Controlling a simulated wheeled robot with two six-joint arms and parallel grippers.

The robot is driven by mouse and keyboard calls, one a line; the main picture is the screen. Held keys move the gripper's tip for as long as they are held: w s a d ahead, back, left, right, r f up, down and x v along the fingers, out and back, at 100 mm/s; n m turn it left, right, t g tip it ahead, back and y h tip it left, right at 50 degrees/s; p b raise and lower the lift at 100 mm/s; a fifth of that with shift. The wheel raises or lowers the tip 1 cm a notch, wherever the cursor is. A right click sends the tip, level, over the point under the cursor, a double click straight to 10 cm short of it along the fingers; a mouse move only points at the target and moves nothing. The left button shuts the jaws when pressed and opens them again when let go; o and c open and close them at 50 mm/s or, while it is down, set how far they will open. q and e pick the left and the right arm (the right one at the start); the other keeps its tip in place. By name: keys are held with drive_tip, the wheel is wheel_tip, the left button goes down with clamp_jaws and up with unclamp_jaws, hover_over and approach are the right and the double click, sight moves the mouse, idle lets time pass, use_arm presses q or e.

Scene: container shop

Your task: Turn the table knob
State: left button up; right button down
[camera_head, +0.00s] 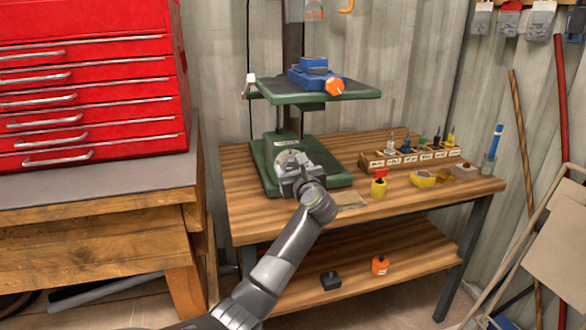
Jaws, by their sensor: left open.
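A green drill press stands on the wooden workbench, with its square green table (277,92) raised on a column above a green base (333,176). A small pale knob or handle (250,80) sticks out at the left edge of the green table. A blue vise (313,75) with an orange knob (334,86) sits on the table. My left gripper (288,162) is open in front of the green base, below the table and apart from both knobs. My arm hides part of the base. My right gripper is not in view.
A labelled wooden rack (380,163) of small tools stands right of the press. A yellow bottle with a red cap (378,188) and a yellow tape measure (422,180) lie nearer. A red tool chest (90,90) stands left. The air left of the press is clear.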

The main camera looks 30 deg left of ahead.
use_arm(q)
drive_tip(key=shift+w+a, duration=0.15)
drive_tip(key=shift+a, duration=0.05)
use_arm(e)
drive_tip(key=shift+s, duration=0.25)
use_arm(q)
drive_tip(key=c, duration=1)
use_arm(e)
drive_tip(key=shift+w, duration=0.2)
use_arm(q)
drive_tip(key=shift+o, duration=0.2)
